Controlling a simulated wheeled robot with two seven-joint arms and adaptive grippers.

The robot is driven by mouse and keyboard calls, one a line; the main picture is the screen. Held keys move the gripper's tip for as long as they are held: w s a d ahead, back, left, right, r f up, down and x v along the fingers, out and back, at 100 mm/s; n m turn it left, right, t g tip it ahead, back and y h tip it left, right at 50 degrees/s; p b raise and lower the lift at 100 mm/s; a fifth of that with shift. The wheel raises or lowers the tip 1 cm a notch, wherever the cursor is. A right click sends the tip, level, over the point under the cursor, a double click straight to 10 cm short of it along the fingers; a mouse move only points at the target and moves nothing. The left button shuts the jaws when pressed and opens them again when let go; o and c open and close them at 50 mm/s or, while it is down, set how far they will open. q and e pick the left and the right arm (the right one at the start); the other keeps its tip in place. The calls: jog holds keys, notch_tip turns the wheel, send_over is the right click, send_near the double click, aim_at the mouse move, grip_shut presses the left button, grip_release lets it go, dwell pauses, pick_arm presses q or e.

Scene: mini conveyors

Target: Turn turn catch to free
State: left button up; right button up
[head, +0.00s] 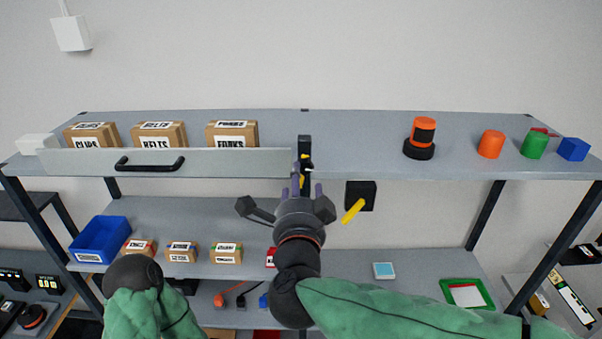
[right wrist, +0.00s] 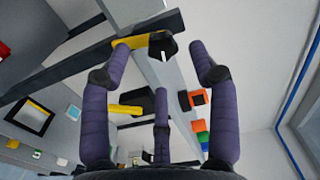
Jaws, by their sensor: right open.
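A turn catch with a black mount and pivot (head: 304,145) and a yellow bar sits at the right end of the pale front panel (head: 230,163). My right gripper (head: 306,184) is open just in front of and below it, hiding part of the catch. In the right wrist view, the yellow bar (right wrist: 128,42) reaches left from the black pivot (right wrist: 162,45), and one finger of the gripper (right wrist: 160,62) overlaps the bar; I cannot tell whether they touch. A black block (head: 367,188) with a slanted yellow lever (head: 352,211) hangs under the shelf to the right. My left gripper is not visible.
The panel has a black handle (head: 150,164) and stands before several labelled boxes (head: 158,134). An orange-black beacon (head: 422,138), orange cylinder (head: 491,144), green cylinder (head: 534,145) and blue cube (head: 573,149) stand on the upper shelf. A blue bin (head: 101,240) is below left.

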jog(key=s, duration=0.5)
dwell(0.3)
jog(key=w+d+f+n+g+y+b, duration=0.1)
jog(key=w+f+n+g+b, duration=0.3)
jog(key=f, duration=1)
jog(key=w+d+f+n+t+b, duration=0.15)
jog(key=f+b, duration=0.35)
jog(key=f, duration=1)
jog(key=w+f+n+g+y+b, duration=0.1)
jog(key=w+f+n+g+b, duration=0.3)
jog(key=f, duration=1)
jog(key=s+d+f+n+g+b, duration=0.15)
jog(key=s+f+b, duration=0.25)
jog(key=f, duration=0.8)
jog(key=s+d+f+g+b, duration=0.3)
jog(key=f, duration=0.9)
jog(key=s+d+f+n+g+b, duration=0.15)
jog(key=s+f+b, duration=0.25)
jog(key=f, duration=0.8)
jog(key=s+d+f+n+g+y+b, duration=0.1)
jog(key=s+f+g+b, duration=0.4)
jog(key=s+f, duration=0.9)
jog(key=shift+s+d+f+y+b, duration=0.15)
jog(key=shift+d+f+y+b, duration=0.2)
jog(key=shift+d+y, duration=0.2)
